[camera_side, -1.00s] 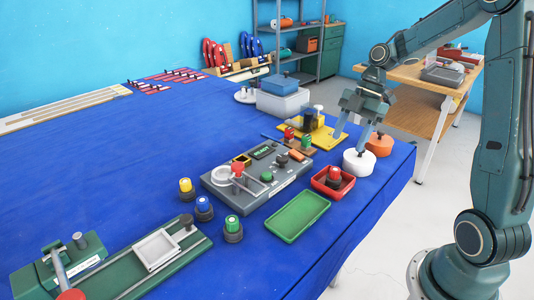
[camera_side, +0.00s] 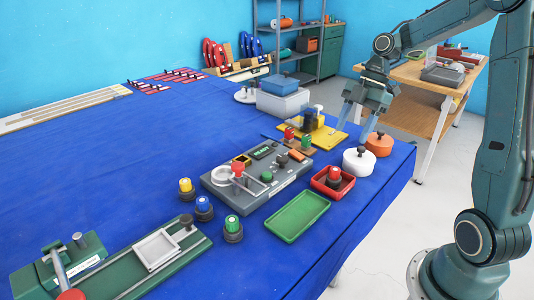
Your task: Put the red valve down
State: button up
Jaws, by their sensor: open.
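A red-topped valve (camera_side: 333,175) with a dark base stands upright in the small red tray (camera_side: 345,190) near the front right edge of the table. My gripper (camera_side: 354,132) is open and empty. It hangs above and behind the red tray, over the area of the white round pot (camera_side: 359,161) and the yellow base (camera_side: 322,137). The gripper appears apart from the valve. Another red-topped part (camera_side: 289,134) stands at the back, by the yellow base.
An empty green tray (camera_side: 297,216) lies left of the red tray. An orange pot (camera_side: 379,143) is at the right edge. The left middle of the blue table is clear.

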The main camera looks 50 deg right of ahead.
jog(key=s+a+r+m+t+h, duration=0.1)
jog(key=s+a+r+m+h, duration=0.1)
jog(key=s+a+r+m, duration=0.4)
jog(key=s+a+r+m+t+h, duration=0.1)
jog(key=s+a+m+h, duration=0.2)
jog(key=a, duration=0.4)
jog(key=s+a+m+t, duration=0.2)
jog(key=s+m, duration=0.4)
jog(key=shift+s+m+t+y, duration=0.3)
jog(key=shift+s, duration=0.05)
jog(key=shift+f, duration=0.1)
dwell(0.6)
